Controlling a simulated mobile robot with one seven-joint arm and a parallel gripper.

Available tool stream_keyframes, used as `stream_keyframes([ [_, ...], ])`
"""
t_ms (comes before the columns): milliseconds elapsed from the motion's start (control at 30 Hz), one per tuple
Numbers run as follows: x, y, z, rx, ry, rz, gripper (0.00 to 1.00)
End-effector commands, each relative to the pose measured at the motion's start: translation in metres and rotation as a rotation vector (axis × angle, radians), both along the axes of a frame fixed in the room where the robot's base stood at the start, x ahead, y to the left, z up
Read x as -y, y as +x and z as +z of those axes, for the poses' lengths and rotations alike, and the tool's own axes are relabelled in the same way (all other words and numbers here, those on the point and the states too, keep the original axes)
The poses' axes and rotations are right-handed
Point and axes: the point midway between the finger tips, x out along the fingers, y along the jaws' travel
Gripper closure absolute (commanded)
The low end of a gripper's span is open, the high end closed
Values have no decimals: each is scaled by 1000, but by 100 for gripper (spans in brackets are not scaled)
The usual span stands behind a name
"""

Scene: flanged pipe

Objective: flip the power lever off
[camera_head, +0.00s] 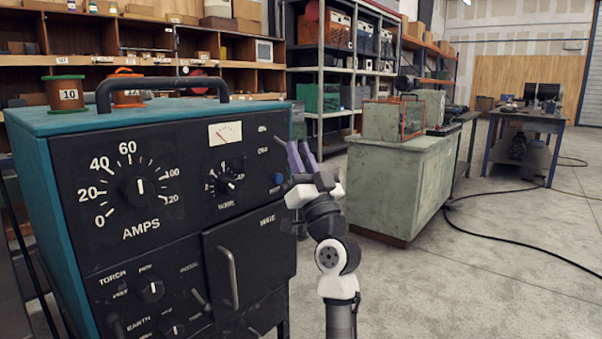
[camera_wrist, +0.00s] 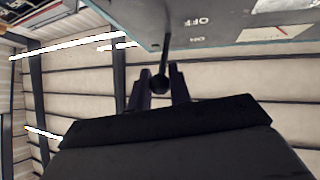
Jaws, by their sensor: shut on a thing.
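The power lever (camera_wrist: 165,47) is a thin dark rod with a round black knob at its end, standing out from the machine's front panel beside the OFF and ON labels in the wrist view. My gripper (camera_wrist: 161,76) has its two fingers on either side of the knob and is shut on it. In the head view my gripper (camera_head: 301,152), with purple fingers, is at the upper right edge of the welding machine's front (camera_head: 185,222). The lever is only partly visible there, and its exact position is hard to tell.
The machine has a large AMPS dial (camera_head: 139,189), other knobs and a door handle (camera_head: 229,277). Wire spools (camera_head: 66,95) sit on top. A grey-green cabinet (camera_head: 380,190) stands to the right behind my arm. Open floor (camera_head: 480,275) lies at right, with a black cable.

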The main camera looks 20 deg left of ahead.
Motion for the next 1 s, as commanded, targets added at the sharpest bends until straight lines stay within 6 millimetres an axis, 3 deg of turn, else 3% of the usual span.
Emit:
stream_keyframes([
  [700,-1,0,-3,15,45,1,100],
  [733,-1,0,-3,15,45,1,76],
  [800,-1,0,-3,15,43,1,67],
  [867,-1,0,-3,15,43,1,59],
  [1000,-1,0,-3,15,43,1,59],
])
